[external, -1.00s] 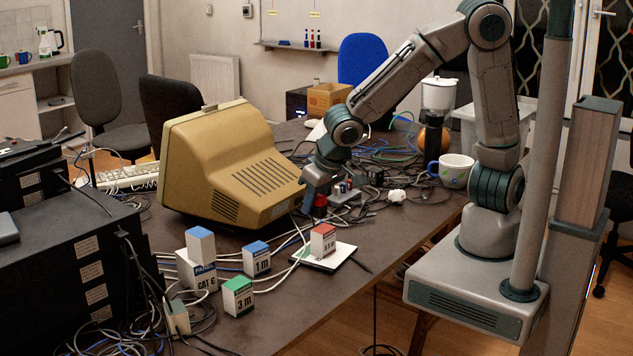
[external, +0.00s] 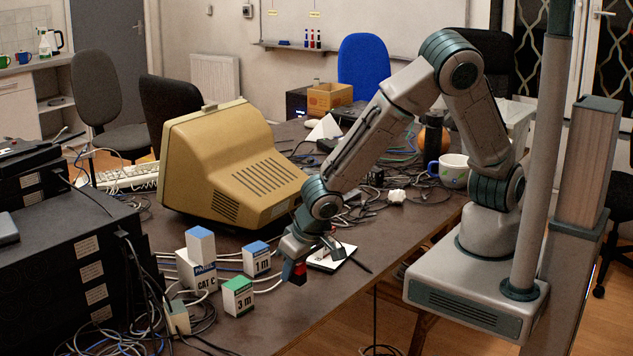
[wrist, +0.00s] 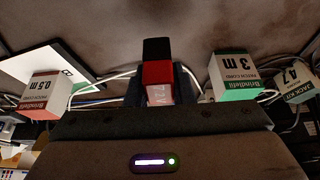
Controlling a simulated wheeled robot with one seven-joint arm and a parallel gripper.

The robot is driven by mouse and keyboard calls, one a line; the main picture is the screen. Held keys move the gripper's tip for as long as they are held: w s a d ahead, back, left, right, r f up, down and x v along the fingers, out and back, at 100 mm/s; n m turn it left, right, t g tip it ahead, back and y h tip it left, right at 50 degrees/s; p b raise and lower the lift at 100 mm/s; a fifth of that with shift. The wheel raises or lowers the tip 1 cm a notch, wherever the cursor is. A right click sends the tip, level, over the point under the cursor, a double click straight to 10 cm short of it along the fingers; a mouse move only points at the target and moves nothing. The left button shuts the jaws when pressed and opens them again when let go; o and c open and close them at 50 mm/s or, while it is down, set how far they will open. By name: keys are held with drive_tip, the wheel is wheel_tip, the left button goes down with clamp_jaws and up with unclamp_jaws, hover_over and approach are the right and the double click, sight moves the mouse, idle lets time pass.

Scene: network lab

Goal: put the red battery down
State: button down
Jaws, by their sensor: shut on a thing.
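My gripper (external: 294,266) is shut on the red battery (external: 298,276), which has a black end. It holds the battery over the front part of the table (external: 275,325), right of the green-topped 3 m box (external: 238,297). In the wrist view the battery (wrist: 158,88) sits between the fingers, its black end pointing away, with "7.2 V" on its pale label. The gap between battery and table is hard to judge.
The blue-topped 1 m box (external: 256,259) stands behind left of my gripper. The red-topped 0.5 m box (wrist: 42,96) is beside a white pad (wrist: 58,55); my arm hides it externally. A beige monitor (external: 225,165) is behind. The table front is bare.

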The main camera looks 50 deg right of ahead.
sight(293, 301)
drive_tip(key=shift+s+a+f, duration=0.1)
drive_tip(key=shift+a+f, duration=0.25)
drive_tip(key=shift+a, duration=0.05)
drive_tip(key=shift+f, duration=1.9)
drive_tip(key=shift+f, duration=0.2)
drive_tip(key=c, duration=1.3)
unclamp_jaws()
drive_tip(key=shift+o, duration=0.2)
drive_tip(key=shift+r, duration=0.1)
drive_tip(key=shift+r, duration=0.2)
drive_tip(key=p+v, duration=0.1)
drive_tip(key=v, duration=1)
drive_tip(key=shift+s+r, duration=0.15)
drive_tip(key=shift+r, duration=0.25)
